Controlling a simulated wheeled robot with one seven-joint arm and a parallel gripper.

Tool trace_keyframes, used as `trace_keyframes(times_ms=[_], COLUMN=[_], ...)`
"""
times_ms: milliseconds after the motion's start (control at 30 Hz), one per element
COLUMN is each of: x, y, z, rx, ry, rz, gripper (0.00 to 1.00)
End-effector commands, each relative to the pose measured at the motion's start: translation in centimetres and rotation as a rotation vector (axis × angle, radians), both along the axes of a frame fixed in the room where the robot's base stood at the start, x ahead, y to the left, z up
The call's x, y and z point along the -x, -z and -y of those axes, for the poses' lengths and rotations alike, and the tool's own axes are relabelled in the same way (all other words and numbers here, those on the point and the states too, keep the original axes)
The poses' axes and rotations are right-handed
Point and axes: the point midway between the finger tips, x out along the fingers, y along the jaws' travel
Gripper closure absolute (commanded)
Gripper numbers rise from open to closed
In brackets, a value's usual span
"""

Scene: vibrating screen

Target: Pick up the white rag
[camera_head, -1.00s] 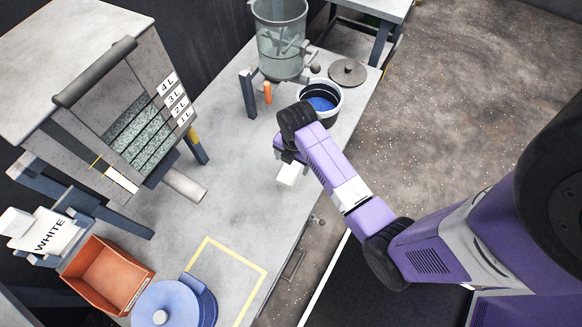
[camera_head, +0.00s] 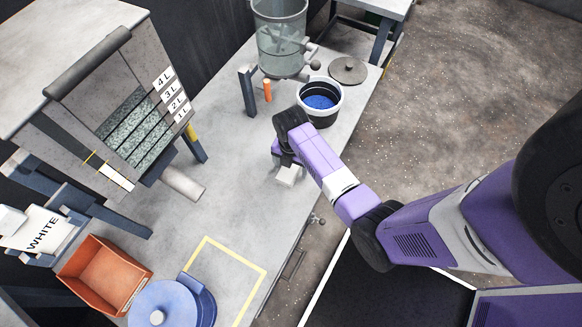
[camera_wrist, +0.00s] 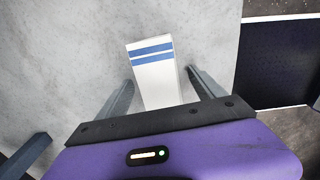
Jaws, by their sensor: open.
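The white rag (camera_wrist: 155,75) is a small folded white block with two blue stripes, lying on the grey table. In the wrist view it lies between the two fingers of my open gripper (camera_wrist: 158,85), with a gap to each finger. In the head view the rag (camera_head: 288,176) shows as a pale piece just below my gripper (camera_head: 284,163), which covers part of it. I cannot tell how high my fingers are above the table.
A black-and-white bucket (camera_head: 322,112) with blue contents stands behind my gripper. An orange bin (camera_head: 100,272) and a blue round container (camera_head: 160,308) stand at lower left, by a yellow marked outline (camera_head: 232,252). The vibrating screen (camera_head: 140,125) stands left. The table middle is clear.

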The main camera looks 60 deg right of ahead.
Motion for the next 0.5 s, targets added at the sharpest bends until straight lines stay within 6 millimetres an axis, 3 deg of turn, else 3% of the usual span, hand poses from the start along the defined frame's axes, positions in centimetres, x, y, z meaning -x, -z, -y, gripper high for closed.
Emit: trace_keyframes(times_ms=[167, 500], x=[-0.02, -0.02], y=[-0.02, -0.04], z=[0.02, 0.01], rx=[0.000, 0.000], ry=[0.000, 0.000], rz=[0.001, 0.000], gripper=[0.22, 0.87])
